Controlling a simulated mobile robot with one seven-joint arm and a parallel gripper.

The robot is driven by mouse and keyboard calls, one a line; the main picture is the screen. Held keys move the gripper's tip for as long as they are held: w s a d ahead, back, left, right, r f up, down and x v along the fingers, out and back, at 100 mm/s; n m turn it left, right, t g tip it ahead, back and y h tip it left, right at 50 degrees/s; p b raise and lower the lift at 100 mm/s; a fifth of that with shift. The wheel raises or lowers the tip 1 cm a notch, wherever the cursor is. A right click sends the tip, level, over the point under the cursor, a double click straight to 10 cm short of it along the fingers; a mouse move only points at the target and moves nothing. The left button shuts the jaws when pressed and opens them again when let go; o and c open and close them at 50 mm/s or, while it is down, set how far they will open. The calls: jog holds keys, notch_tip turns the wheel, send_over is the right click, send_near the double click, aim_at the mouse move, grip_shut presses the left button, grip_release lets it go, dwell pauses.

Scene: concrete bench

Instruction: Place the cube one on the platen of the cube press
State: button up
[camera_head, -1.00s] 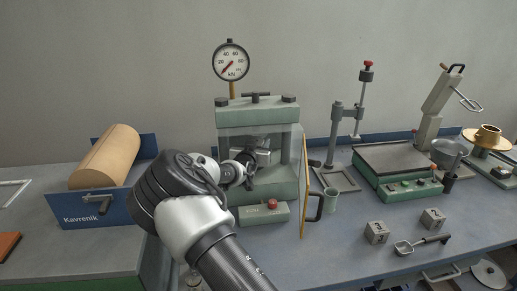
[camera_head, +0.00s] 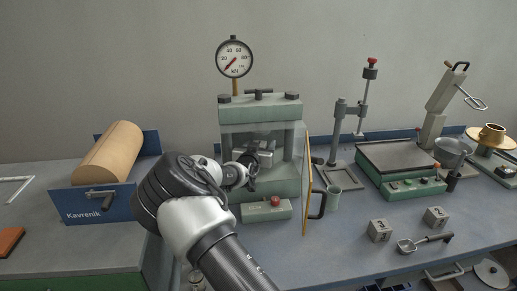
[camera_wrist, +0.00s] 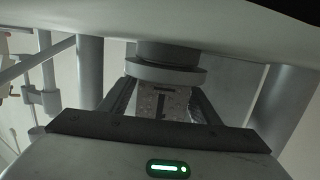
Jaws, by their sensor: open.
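The cube press (camera_head: 262,109) stands at the middle of the bench, its front open. My gripper (camera_head: 258,160) reaches into the press from the front left. In the wrist view, cube one (camera_wrist: 163,105), a grey speckled block with a dark "1", sits between the two fingers of my gripper (camera_wrist: 160,98). The fingers are open, one on each side of it. The round upper plate (camera_wrist: 165,74) of the press is just above the cube; I cannot tell whether they touch. The lower platen and the cube's underside are hidden.
Two more numbered cubes (camera_head: 380,230) (camera_head: 436,217) and a scoop (camera_head: 424,242) lie at right. The blue Kavrenik holder (camera_head: 95,203) is left. Press columns flank my gripper.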

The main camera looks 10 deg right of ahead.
jog(key=p+v, duration=0.1)
jog(key=v, duration=1)
jog(key=shift+s+r, duration=0.15)
jog(key=shift+s, duration=0.1)
jog(key=shift+s+d, duration=0.1)
jog(key=shift+s, duration=0.2)
jog(key=shift+s+d+f+m+g+y, duration=0.3)
jog(key=shift+s+d+g, duration=0.15)
jog(key=shift+g, duration=0.1)
jog(key=shift+s+d+f+m+g+y, duration=0.2)
jog(key=shift+s+d+f+g, duration=0.05)
jog(key=shift+s+d+g, duration=0.25)
jog(key=s+a+r+n+g+y, duration=0.1)
jog(key=s+r+g+y, duration=0.3)
jog(key=s, duration=0.6)
jog(key=s+a+r+n+g+y, duration=0.1)
jog(key=s+a+r+y, duration=0.15)
jog(key=s+r, duration=0.6)
jog(key=s+d+n+g, duration=0.1)
jog(key=s+d, duration=0.1)
jog(key=s, duration=0.8)
jog(key=s+d+r+n+g+h, duration=0.1)
jog(key=s+d+n, duration=0.1)
jog(key=s, duration=0.9)
jog(key=shift+s+d+n, duration=0.2)
jog(key=shift+d+n, duration=0.1)
jog(key=shift+d, duration=0.2)
jog(key=shift+r, duration=0.2)
